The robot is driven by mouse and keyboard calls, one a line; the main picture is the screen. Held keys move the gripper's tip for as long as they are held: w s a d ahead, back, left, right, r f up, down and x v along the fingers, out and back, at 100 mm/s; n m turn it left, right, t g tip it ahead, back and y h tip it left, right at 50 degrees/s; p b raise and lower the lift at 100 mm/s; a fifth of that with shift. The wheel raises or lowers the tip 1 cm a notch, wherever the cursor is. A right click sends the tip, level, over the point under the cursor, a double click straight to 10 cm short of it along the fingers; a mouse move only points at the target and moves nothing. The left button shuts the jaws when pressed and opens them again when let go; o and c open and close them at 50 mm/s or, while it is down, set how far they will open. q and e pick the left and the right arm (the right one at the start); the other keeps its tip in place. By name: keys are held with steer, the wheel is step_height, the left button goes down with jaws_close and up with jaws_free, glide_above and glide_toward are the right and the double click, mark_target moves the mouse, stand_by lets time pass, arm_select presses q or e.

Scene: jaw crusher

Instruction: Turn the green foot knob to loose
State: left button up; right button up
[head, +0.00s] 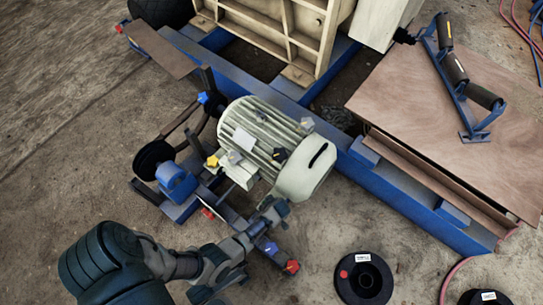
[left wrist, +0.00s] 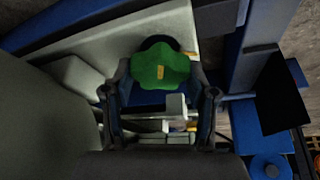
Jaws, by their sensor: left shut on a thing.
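The green foot knob (left wrist: 160,66) is a lobed knob with a small yellow mark on its top, seen in the left wrist view. It sits between the two fingers of my left gripper (left wrist: 160,88), which is shut on it. In the head view my left gripper (head: 276,209) reaches in from the lower left to the near foot of the pale green motor (head: 262,140). The green knob cannot be made out there, hidden by the gripper. My right gripper is not in view.
A blue frame rail (head: 400,195) runs behind the motor. A black round weight (head: 363,279) lies on the floor at the right.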

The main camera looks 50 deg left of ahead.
arm_select(q)
steer(key=shift+d+f+n+g+b, duration=0.15)
steer(key=shift+n+g+b, duration=0.15)
steer(key=shift+n, duration=0.5)
steer(key=o, duration=1.1)
steer(key=shift+o, duration=0.2)
steer(key=shift+w+d+r, duration=0.1)
steer(key=shift+d+r, duration=0.05)
steer(key=shift+r, duration=0.35)
steer(key=shift+d+r, duration=0.9)
steer(key=shift+d, duration=0.2)
steer(key=d, duration=1)
steer(key=shift+d, duration=0.3)
